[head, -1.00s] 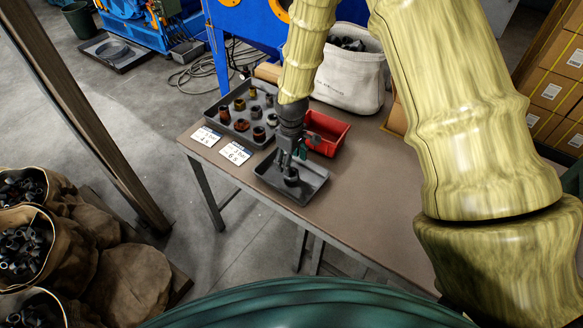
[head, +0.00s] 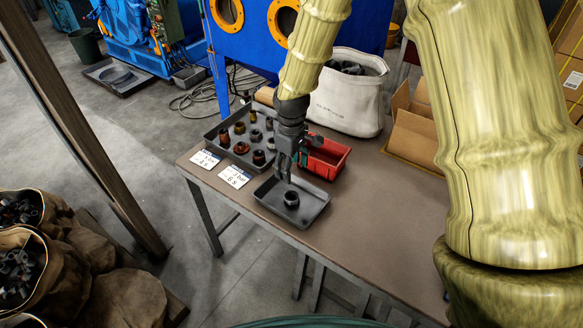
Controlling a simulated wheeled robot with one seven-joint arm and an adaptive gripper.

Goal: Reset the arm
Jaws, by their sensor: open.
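My gripper (head: 287,176) is open and empty above the small grey tray (head: 308,217) on the brown table. A dark ring-shaped part (head: 291,199) sits in that tray, just below my fingertips and apart from them. My arm comes down from the top of the view and partly hides the red bin (head: 333,160) and the larger grey tray (head: 214,131) behind it.
The larger tray holds several dark and rusty parts. Two white cards (head: 235,176) lie at the table's (head: 385,215) left front. A white canvas bag (head: 350,100) and an open cardboard box (head: 412,130) stand behind. The table's right part is clear.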

